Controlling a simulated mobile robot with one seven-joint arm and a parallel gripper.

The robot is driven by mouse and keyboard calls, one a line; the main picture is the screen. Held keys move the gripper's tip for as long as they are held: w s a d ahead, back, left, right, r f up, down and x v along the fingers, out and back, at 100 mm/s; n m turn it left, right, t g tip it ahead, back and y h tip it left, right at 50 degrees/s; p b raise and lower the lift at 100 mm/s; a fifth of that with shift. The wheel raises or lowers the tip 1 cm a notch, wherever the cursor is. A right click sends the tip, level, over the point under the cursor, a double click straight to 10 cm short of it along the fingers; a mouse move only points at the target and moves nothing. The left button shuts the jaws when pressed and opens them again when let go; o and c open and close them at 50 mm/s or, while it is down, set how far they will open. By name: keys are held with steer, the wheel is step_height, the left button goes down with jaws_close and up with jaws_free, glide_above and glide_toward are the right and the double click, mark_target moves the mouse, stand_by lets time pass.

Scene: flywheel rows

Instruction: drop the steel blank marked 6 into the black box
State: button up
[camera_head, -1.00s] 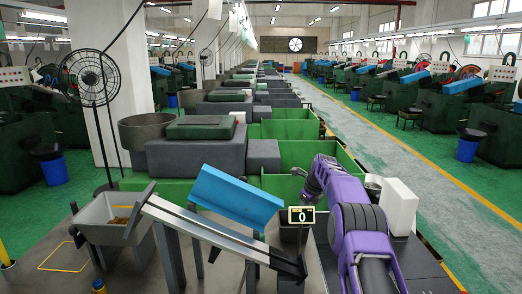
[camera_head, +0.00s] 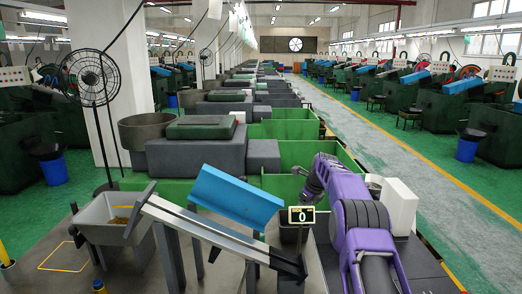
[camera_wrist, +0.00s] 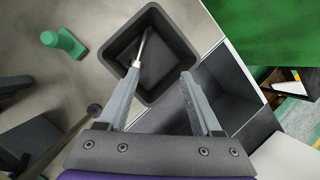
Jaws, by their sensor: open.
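The black box (camera_wrist: 178,35) is an open square bin below my gripper in the wrist view. In the head view the black box (camera_head: 291,240) stands partly behind a small sign reading 0. My gripper (camera_wrist: 160,73) is open, its two fingers spread over the near part of the box. A slim, shiny steel piece (camera_wrist: 144,43) shows at the left fingertip, over the box interior. I cannot tell whether it touches the finger or lies in the box. No number is readable on it. In the head view my fingertips are hard to make out.
A sloping grey chute (camera_head: 215,231) and a blue panel (camera_head: 236,197) stand left of the box. A grey hopper (camera_head: 108,222) is at the far left. A white block (camera_head: 399,207) stands right of my arm.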

steer(key=v, duration=1.6)
steer(key=shift+r, duration=0.3)
steer(key=shift+s, duration=0.15)
